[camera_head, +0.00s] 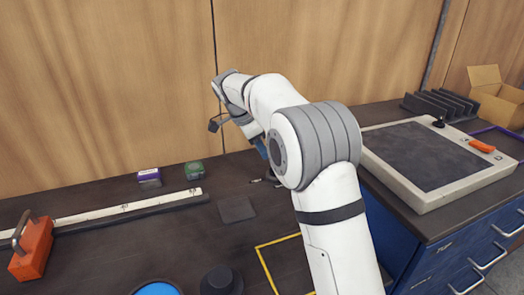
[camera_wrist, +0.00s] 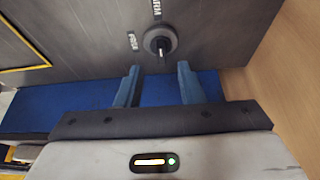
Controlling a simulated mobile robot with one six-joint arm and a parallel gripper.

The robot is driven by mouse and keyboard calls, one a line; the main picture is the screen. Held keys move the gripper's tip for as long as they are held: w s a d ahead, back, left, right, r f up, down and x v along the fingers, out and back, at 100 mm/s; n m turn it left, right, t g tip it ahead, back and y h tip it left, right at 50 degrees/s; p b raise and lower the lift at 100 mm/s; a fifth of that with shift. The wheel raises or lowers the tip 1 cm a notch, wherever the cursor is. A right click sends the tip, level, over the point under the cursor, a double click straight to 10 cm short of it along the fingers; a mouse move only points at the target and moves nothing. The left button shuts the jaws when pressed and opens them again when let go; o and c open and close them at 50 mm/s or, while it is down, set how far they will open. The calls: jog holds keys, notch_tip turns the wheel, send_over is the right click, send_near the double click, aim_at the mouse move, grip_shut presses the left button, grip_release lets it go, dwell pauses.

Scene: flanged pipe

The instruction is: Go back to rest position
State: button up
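My gripper (camera_wrist: 158,70) shows in the wrist view as two blue fingers spread apart, with nothing between them. Just beyond the fingertips, a dark round flanged piece (camera_wrist: 160,41) with a light central pin stands on the dark bench top, apart from the fingers. In the head view my white and grey arm reaches over the bench towards the wooden wall. My gripper is mostly hidden behind the arm there; only a bit of blue shows below the wrist.
A long pale rail (camera_head: 130,208), an orange block with a handle (camera_head: 32,248), a purple box (camera_head: 148,175), a green box (camera_head: 194,170) and a dark square pad (camera_head: 237,208) lie at left. A framed panel (camera_head: 405,192) stands at right. The wooden wall (camera_head: 110,80) closes the back.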

jog(key=s+d+r+n+y+p, duration=0.1)
jog(key=s+d+r+n+p, duration=0.1)
jog(key=s+d+r+n, duration=0.4)
jog(key=s+d+r+n+y+p, duration=0.1)
jog(key=s+d+p, duration=0.2)
jog(key=s+d, duration=0.6)
jog(key=s+d+f+n+t+y+p, duration=0.1)
jog(key=s+n, duration=0.5)
jog(key=s, duration=1.3)
notch_tip(320, 180, down, 2)
jog(key=shift+s+d+f+n+y+p, duration=0.1)
jog(key=shift+s+d+n+y+p, duration=0.3)
jog(key=shift+d+p, duration=0.55)
